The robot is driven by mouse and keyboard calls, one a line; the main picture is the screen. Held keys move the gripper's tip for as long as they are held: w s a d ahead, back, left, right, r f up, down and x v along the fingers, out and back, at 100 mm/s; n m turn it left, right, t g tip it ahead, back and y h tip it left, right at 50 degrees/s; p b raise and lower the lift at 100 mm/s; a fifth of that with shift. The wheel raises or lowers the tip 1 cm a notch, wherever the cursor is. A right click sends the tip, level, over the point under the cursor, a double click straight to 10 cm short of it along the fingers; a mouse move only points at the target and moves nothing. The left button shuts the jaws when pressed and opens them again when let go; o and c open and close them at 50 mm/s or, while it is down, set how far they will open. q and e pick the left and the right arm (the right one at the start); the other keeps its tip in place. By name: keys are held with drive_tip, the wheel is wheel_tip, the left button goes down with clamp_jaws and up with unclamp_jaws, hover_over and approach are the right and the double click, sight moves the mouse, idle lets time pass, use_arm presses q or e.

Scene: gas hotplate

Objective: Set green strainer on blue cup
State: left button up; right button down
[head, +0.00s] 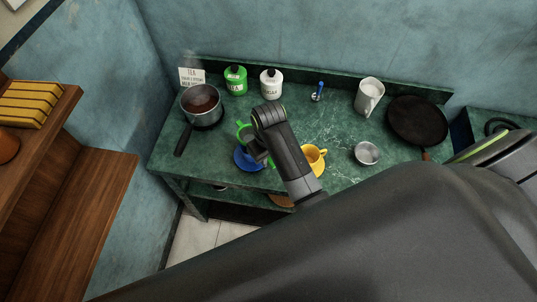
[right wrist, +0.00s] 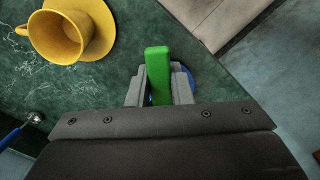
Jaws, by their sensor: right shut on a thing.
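The green strainer (head: 241,129) is in the head view above the left part of the green counter, mostly behind my right gripper (head: 256,150). In the right wrist view, its green handle (right wrist: 158,72) stands between the two grey fingers, and my right gripper is shut on it. A blue dish (head: 244,163) shows just below the gripper in the head view; a blue edge (right wrist: 206,84) shows beside the fingers in the wrist view. The gripper hides the blue cup, and I cannot tell whether the strainer touches it. My left gripper is not in view.
A yellow cup (head: 312,155) on a yellow saucer stands close right of my right arm. A pot (head: 201,103) of dark liquid is at the left. Green (head: 236,80) and white (head: 271,84) canisters, a white pitcher (head: 369,93), a metal bowl (head: 367,153) and a pan (head: 417,120) also stand there.

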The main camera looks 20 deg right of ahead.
drive_tip(key=shift+s+f, duration=0.1)
drive_tip(key=shift+f, duration=1.7)
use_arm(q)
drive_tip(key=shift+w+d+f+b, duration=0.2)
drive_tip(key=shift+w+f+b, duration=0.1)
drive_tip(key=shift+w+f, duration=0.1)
use_arm(e)
drive_tip(key=shift+f, duration=0.2)
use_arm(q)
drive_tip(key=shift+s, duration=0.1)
use_arm(e)
drive_tip(key=shift+f, duration=0.55)
drive_tip(key=c, duration=1.2)
unclamp_jaws()
drive_tip(key=shift+c, duration=0.2)
